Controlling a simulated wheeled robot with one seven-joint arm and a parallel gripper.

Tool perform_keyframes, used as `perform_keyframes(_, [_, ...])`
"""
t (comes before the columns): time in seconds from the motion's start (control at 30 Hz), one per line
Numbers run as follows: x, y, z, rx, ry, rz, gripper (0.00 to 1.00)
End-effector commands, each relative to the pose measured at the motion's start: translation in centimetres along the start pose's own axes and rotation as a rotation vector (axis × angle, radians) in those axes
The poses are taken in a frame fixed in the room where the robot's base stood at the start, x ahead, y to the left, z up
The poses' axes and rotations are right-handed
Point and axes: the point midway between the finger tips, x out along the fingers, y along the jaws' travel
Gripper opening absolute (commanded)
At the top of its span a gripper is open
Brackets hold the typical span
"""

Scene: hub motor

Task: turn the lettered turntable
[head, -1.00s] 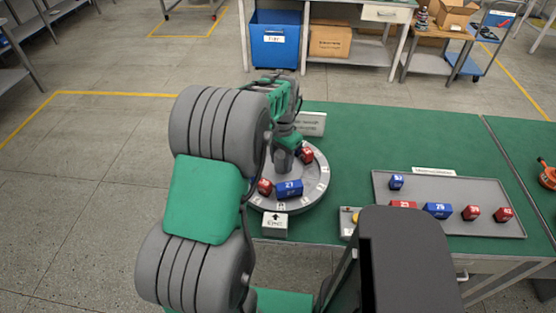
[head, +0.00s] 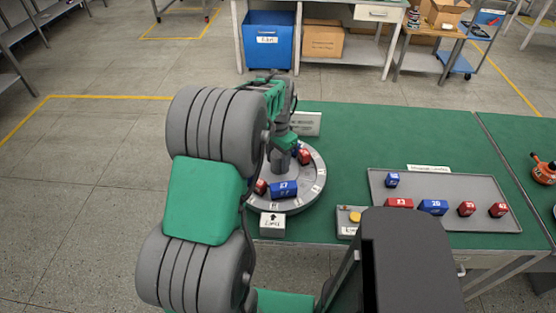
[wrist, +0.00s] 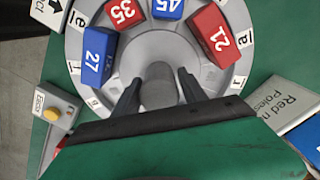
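The round grey turntable (head: 312,193) stands on the green bench, with lettered white tags around its rim. It carries red and blue numbered blocks. Narrow gaps seem to show; contact is hard to tell.
A white arrow tag (head: 272,225) stands at the turntable's front edge. A yellow button box (head: 349,220) is to its right. A grey tray (head: 450,190) holds several numbered blocks further right. A white sign (head: 306,123) stands behind the turntable.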

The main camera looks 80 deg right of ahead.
Motion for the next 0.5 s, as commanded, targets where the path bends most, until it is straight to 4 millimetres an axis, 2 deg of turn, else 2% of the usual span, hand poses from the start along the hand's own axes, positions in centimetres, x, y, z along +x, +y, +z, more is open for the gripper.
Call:
perform_keyframes(0.03, [0.0,0.0,0.0,0.0,-0.001,0.0,0.55])
perform_keyframes(0.13, [0.1,0.0,0.0,0.0,-0.001,0.001,0.63])
perform_keyframes(0.37, [0.1,0.1,0.0,0.0,-0.002,0.001,0.63])
perform_keyframes(0.5, [-1.1,0.0,0.0,0.0,0.0,0.0,0.63])
